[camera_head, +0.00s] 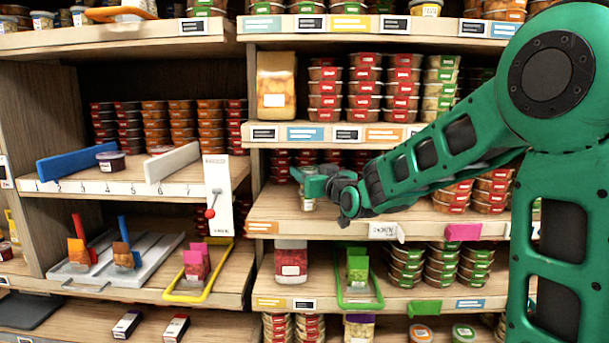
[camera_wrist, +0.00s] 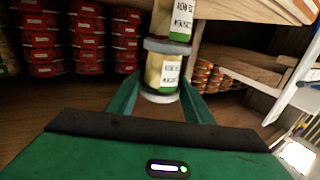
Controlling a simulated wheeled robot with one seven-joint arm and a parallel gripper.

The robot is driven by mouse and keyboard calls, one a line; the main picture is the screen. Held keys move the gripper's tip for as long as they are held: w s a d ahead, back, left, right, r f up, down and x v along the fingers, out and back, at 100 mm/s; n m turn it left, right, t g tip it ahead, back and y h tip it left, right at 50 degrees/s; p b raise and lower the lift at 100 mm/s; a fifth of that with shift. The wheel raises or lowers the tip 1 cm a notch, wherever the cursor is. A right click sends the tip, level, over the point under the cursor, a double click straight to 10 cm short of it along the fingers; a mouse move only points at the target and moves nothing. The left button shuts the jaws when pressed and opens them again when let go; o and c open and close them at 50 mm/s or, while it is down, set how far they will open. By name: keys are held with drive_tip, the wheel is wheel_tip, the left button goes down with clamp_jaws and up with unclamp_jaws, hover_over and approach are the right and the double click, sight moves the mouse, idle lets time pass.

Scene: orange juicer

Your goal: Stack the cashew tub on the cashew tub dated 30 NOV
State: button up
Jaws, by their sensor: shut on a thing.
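My gripper (camera_head: 312,182) is at the middle shelf of the right bay. In the wrist view its fingers (camera_wrist: 160,102) are shut on a pale cashew tub (camera_wrist: 153,72) with a white and green label. A second, similar cashew tub (camera_wrist: 178,20) is end to end with it, slightly offset. The wrist picture seems upside down, so this second tub is the lower one; it also shows under my gripper in the head view (camera_head: 308,204). The two tubs look touching or nearly so. The label print is too small to read surely. My fingers mostly hide the held tub in the head view.
Stacks of red-labelled tubs (camera_wrist: 85,35) stand close beside the two tubs. The shelf board (camera_head: 285,227) is bare around the lower tub's front. A white lever panel (camera_head: 217,190) stands at the left bay's edge. The shelf above (camera_head: 345,133) is close over my gripper.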

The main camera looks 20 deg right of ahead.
drive_tip(key=o, duration=1)
drive_tip(key=shift+o, duration=0.2)
drive_tip(key=s+d, duration=0.2)
drive_tip(key=s, duration=1)
drive_tip(key=shift+a, duration=0.1)
